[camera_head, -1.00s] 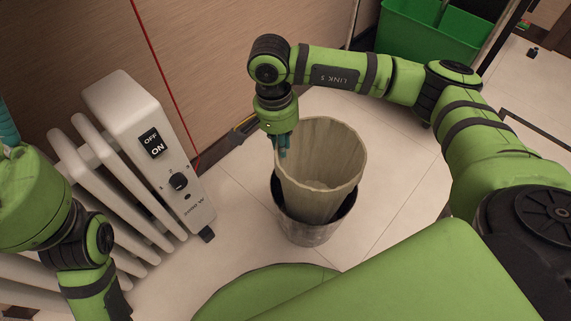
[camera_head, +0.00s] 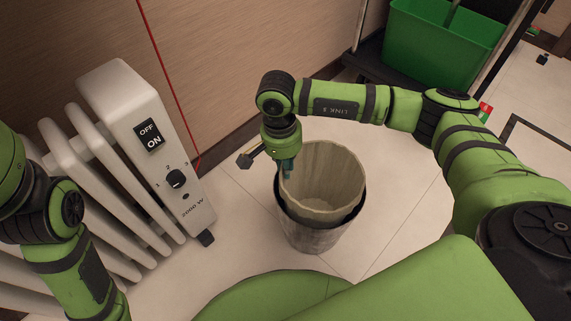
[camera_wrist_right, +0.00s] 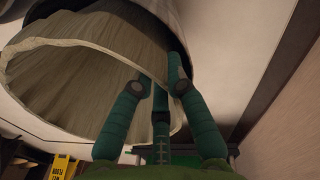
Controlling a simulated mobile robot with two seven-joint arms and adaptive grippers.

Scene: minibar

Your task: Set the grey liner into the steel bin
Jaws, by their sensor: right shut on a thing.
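The grey liner (camera_head: 322,172), pale and ribbed, sits mostly down inside the steel bin (camera_head: 312,238), with its rim standing above the bin's rim. The bin is upright on the floor. My right gripper (camera_head: 287,170) is shut on the liner's rim at its far left side. In the right wrist view my right gripper's teal fingers (camera_wrist_right: 158,88) straddle the rim of the liner (camera_wrist_right: 75,85), with the bin (camera_wrist_right: 95,18) around it. How far the liner's base is from the bin's bottom is hidden. My left arm shows at the left edge, but its gripper is out of view.
A white heater (camera_head: 125,110) with an ON/OFF switch stands left of the bin. A green bucket (camera_head: 440,45) on a dark cart is at the back right. A wooden wall is behind.

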